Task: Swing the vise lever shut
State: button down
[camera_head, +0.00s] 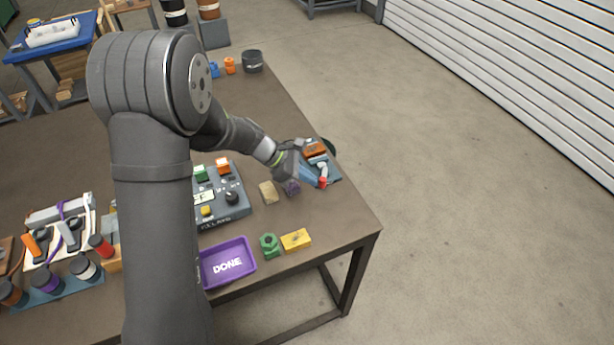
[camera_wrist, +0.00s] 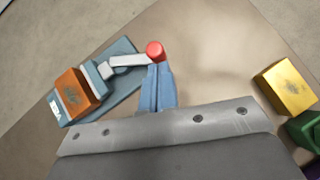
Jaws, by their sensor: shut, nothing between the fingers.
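The vise has a blue-grey base (camera_wrist: 124,51) with an orange block (camera_wrist: 72,94) at its jaw end. It also shows near the right edge of the table in the head view (camera_head: 334,172). Its lever (camera_wrist: 130,60) is a light grey bar with a red knob (camera_wrist: 155,50) at its end; the red knob also shows in the head view (camera_head: 323,183). My gripper (camera_wrist: 157,75) has its blue fingers shut and empty, with the tips right at the red knob. Whether they touch the knob I cannot tell. In the head view my gripper (camera_head: 309,180) is beside the vise.
A yellow block (camera_head: 296,239) and a green nut (camera_head: 269,245) lie nearer the front edge. A purple tray (camera_head: 228,262) marked DONE stands to their left. A control box (camera_head: 222,195), a tan block (camera_head: 268,192) and a purple piece (camera_head: 292,187) lie left of my gripper.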

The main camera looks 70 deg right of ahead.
jog(key=shift+s, duration=0.1)
jog(key=shift+s+a+n+h, duration=0.1)
jog(key=shift+s+n+h, duration=0.1)
jog(key=shift+n+h, duration=0.15)
jog(key=s+n+h, duration=0.1)
jog(key=s+n+t+h, duration=0.1)
jog(key=n, duration=0.1)
jog(key=shift+s+a+t, duration=0.15)
jog(key=shift+s+t, duration=0.05)
jog(key=shift+t, duration=0.1)
jog(key=n, duration=0.1)
jog(key=s+n+t+h, duration=0.2)
jog(key=n, duration=0.1)
jog(key=shift+s+d, duration=0.2)
jog(key=shift+d, duration=0.05)
jog(key=shift+s+d, duration=0.45)
jog(key=shift+s, duration=0.3)
jog(key=shift+s+d, duration=0.75)
jog(key=shift+s, duration=0.05)
jog(key=shift+s+d, duration=0.1)
